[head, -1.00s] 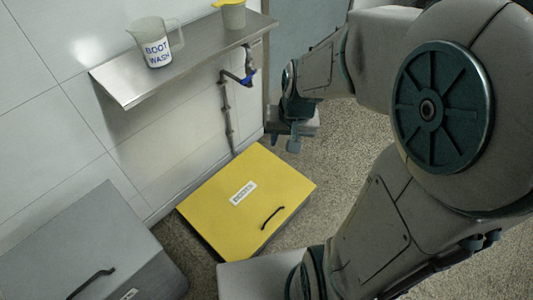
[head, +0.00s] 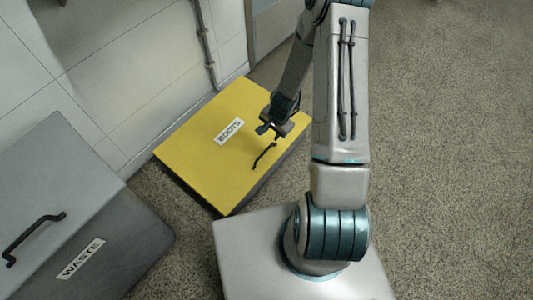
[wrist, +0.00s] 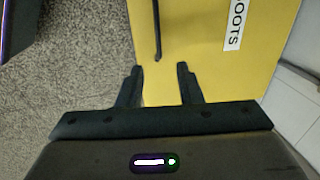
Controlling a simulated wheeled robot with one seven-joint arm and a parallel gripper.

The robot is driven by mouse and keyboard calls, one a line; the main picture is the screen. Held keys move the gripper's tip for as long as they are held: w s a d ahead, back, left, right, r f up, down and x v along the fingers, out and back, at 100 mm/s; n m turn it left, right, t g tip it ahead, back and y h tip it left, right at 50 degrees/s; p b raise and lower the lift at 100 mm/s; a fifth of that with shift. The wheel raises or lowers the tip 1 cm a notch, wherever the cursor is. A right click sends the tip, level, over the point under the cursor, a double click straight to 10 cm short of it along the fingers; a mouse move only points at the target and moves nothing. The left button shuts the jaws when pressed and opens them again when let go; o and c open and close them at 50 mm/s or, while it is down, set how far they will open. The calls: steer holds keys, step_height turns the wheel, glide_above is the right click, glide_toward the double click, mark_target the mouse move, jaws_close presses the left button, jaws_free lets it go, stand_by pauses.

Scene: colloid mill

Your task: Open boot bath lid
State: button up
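The boot bath has a yellow lid (head: 195,145) with a white label reading BOOTS (head: 229,131), and the lid lies shut. A black bar handle (head: 264,154) is fixed on the lid toward its right front edge. My gripper (head: 271,129) is above the lid, close to the handle. In the wrist view my gripper (wrist: 160,85) has its two fingers apart with nothing between them. The handle (wrist: 157,30) shows just ahead of the fingertips, roughly in line with the gap. I cannot tell the exact height of the fingers over the lid.
A grey waste bin (head: 75,215) with a black handle and WASTE label stands at the left. A white tiled wall (head: 130,65) with a pipe (head: 205,40) runs behind the lid. Speckled floor (head: 445,130) is clear on the right.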

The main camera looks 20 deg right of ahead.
mark_target(266, 150)
steer(key=b+x, duration=0.1)
steer(key=x, duration=0.4)
steer(key=b+x, duration=0.2)
steer(key=x, duration=0.3)
steer(key=b+x, duration=0.2)
steer(key=x, duration=0.3)
steer(key=shift+s+d, duration=0.1)
steer(key=shift+s, duration=0.2)
jaws_close()
